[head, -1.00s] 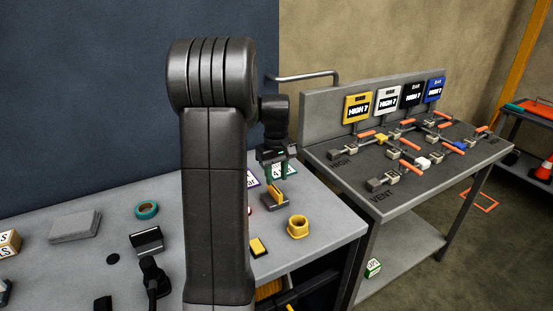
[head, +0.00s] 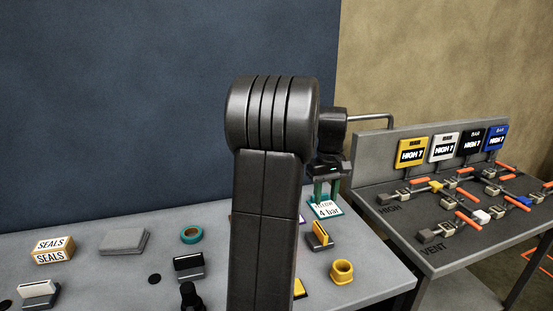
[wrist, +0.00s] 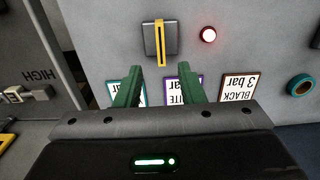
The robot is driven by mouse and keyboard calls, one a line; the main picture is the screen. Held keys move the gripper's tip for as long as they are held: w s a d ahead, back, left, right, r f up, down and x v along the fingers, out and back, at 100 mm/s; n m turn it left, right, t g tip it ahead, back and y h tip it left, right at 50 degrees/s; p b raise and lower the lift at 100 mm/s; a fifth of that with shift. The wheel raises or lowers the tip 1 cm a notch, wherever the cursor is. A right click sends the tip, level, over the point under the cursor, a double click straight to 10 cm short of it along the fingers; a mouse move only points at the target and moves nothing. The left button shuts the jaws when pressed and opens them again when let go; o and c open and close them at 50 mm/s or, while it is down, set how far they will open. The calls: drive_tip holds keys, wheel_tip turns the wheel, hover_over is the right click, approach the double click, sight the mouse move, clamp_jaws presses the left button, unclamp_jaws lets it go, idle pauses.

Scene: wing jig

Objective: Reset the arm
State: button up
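My gripper (head: 328,192) hangs from my dark arm above the right part of the grey bench in the head view. In the wrist view its two green fingers (wrist: 160,68) are spread apart with nothing between them. Below the fingers lie printed cards: one with a teal border (wrist: 142,92), one with a purple border (wrist: 184,90) and one with a brown border (wrist: 239,88). A dark block with a yellow bar (wrist: 160,42) stands beyond the fingertips. My arm hides part of the bench in the head view.
A valve panel (head: 455,205) with orange-handled levers and coloured gauges stands to the right. On the bench are a yellow ring (head: 342,271), a teal tape roll (head: 191,235), a grey pad (head: 125,241) and a SEALS box (head: 54,249). A red light (wrist: 208,35) glows.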

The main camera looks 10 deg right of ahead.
sight(322, 231)
wheel_tip(322, 231, down, 14)
drive_tip(key=shift+r+p, duration=0.1)
drive_tip(key=shift+p, duration=0.4)
drive_tip(key=shift+m, duration=0.5)
